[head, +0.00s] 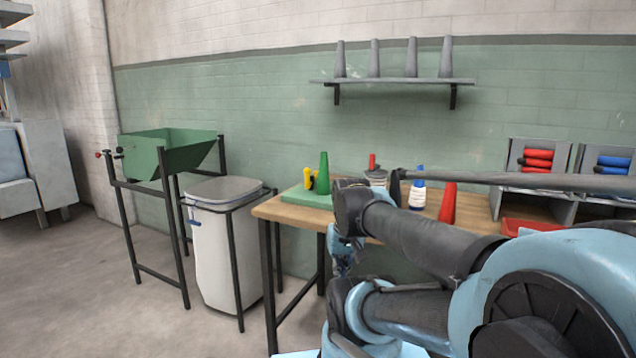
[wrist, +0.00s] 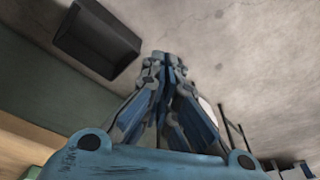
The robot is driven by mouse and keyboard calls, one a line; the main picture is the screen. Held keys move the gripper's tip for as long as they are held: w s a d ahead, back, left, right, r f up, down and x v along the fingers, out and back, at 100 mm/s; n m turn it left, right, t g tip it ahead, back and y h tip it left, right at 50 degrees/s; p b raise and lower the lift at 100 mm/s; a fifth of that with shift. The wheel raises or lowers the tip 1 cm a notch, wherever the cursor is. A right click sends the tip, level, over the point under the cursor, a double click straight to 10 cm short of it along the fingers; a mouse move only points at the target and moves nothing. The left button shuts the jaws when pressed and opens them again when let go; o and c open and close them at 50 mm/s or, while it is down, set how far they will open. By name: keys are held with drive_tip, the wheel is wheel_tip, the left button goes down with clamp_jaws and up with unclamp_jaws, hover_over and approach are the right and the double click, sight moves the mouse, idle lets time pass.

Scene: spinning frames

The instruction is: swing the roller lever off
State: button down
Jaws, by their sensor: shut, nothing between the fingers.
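My gripper (head: 343,266) hangs from my folded arm in front of the wooden table, partly hidden by my arm links. In the wrist view its fingers (wrist: 163,60) are together and hold nothing. I cannot make out for certain which part is the roller lever. A long grey bar (head: 520,180) with a dark end runs level above the table at right, and my gripper is apart from it, lower and to the left. Small red and black knobs (head: 100,154) show at the left end of the green hopper's stand.
The wooden table (head: 270,208) carries a green cone (head: 323,174), a red cone (head: 448,203), a blue-and-white spool (head: 417,188) and a red tray (head: 530,225). A white bin (head: 218,250) and green hopper (head: 165,150) stand left. The floor at left is clear.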

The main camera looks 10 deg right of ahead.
drive_tip(key=w+d+r+m+y, duration=0.2)
drive_tip(key=w+r+m+y, duration=0.2)
drive_tip(key=w+r+m, duration=1.15)
drive_tip(key=w+d+r+m+t+y, duration=0.1)
drive_tip(key=w+d+r+m, duration=0.3)
drive_tip(key=w, duration=0.6)
drive_tip(key=w+d+r+m+t+y, duration=0.1)
drive_tip(key=w+d+r+m+y, duration=0.1)
drive_tip(key=w+d+r+m, duration=0.2)
drive_tip(key=w+d+r, duration=0.3)
drive_tip(key=w, duration=0.3)
drive_tip(key=shift+w+d+r+t, duration=0.3)
drive_tip(key=shift+r+t, duration=0.05)
drive_tip(key=shift+t, duration=0.05)
drive_tip(key=x, duration=2)
drive_tip(key=shift+s+a+r, duration=0.1)
drive_tip(key=shift+s+a, duration=0.05)
drive_tip(key=shift+a, duration=0.15)
drive_tip(key=shift+m, duration=0.25)
